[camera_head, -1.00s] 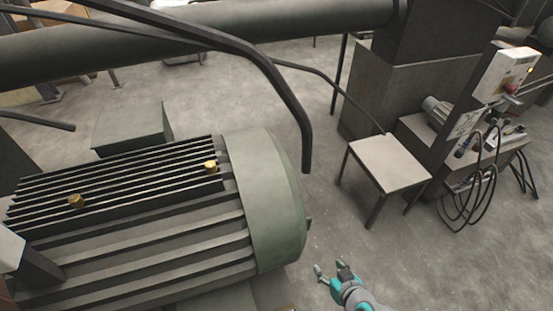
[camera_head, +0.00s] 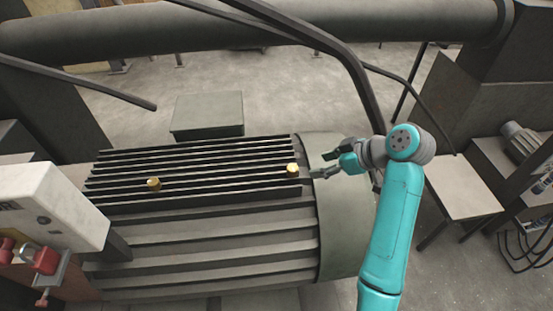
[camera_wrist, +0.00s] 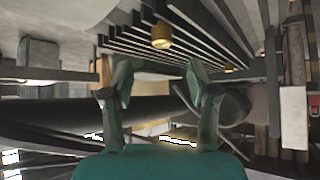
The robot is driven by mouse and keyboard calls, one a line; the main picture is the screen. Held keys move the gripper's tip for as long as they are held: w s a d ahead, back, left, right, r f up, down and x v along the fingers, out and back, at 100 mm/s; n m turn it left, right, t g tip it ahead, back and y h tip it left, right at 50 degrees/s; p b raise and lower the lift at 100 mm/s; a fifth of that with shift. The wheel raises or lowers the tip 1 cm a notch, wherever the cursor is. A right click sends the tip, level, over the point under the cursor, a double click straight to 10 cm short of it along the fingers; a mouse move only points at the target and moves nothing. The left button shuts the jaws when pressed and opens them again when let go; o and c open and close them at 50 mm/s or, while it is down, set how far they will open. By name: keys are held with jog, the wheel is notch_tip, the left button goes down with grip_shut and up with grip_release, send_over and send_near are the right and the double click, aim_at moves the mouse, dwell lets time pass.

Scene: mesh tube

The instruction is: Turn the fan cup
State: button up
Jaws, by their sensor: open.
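Two small brass cups stand on the ribbed top of a large grey-green motor (camera_head: 200,222). The cup by the rounded fan cover (camera_head: 335,215), the fan cup (camera_head: 292,168), is the right one in the head view; the other cup (camera_head: 154,184) is further left. My gripper (camera_head: 319,165) is open and empty, just right of the fan cup and apart from it, pointing left over the cover. In the wrist view the fan cup (camera_wrist: 162,36) appears above the gap between the spread fingers (camera_wrist: 158,72), and the other cup (camera_wrist: 230,68) is smaller and farther.
A control box with red knobs (camera_head: 45,205) stands at the lower left. A thick pipe (camera_head: 250,30) crosses the back, and a dark bent bar (camera_head: 345,60) comes down behind my gripper. A stool-like table (camera_head: 462,188) is at the right.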

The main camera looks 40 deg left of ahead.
aim_at(293, 167)
jog(key=x, duration=0.7)
jog(key=a+r+x, duration=0.1)
jog(key=x, duration=0.3)
jog(key=shift+s+f, duration=0.15)
jog(key=shift+s, duration=0.1)
grip_shut()
